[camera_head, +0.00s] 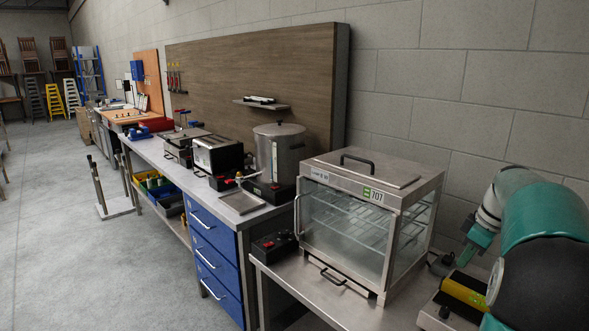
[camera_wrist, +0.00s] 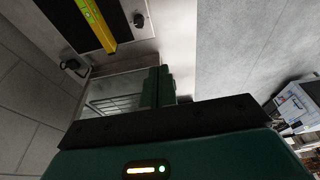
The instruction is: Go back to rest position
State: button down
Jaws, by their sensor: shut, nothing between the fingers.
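My gripper (camera_head: 467,254) is at the right side of the head view, at the end of my green and white arm, and points down. Its green fingers also show in the wrist view (camera_wrist: 158,80), pressed together with nothing between them. The glass and wire racks of the cabinet show in the wrist view (camera_wrist: 115,96), partly hidden behind the gripper.
The cabinet stands on a steel table (camera_head: 330,307) by the block wall. The concrete floor (camera_head: 60,230) at left is open.

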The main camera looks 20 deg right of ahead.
jog(key=w+a+r+m+h, duration=0.1)
jog(key=a+r, duration=0.1)
jog(key=a, duration=0.7)
jog(key=w+a+r, duration=0.1)
jog(key=w+a, duration=0.1)
jog(key=a, duration=0.7)
jog(key=s+a+f+m+t, duration=0.1)
jog(key=s+a, duration=0.5)
jog(key=a, duration=0.6)
jog(key=s+a+f+m+t, duration=0.1)
jog(key=s+a+f+m, duration=0.1)
jog(key=s+a, duration=0.5)
jog(key=a+f, duration=0.1)
jog(key=a, duration=0.4)
jog(key=shift+s+a+f+m+t, duration=0.15)
jog(key=shift+a+f+m+t, duration=0.1)
jog(key=shift+f+m+t, duration=0.15)
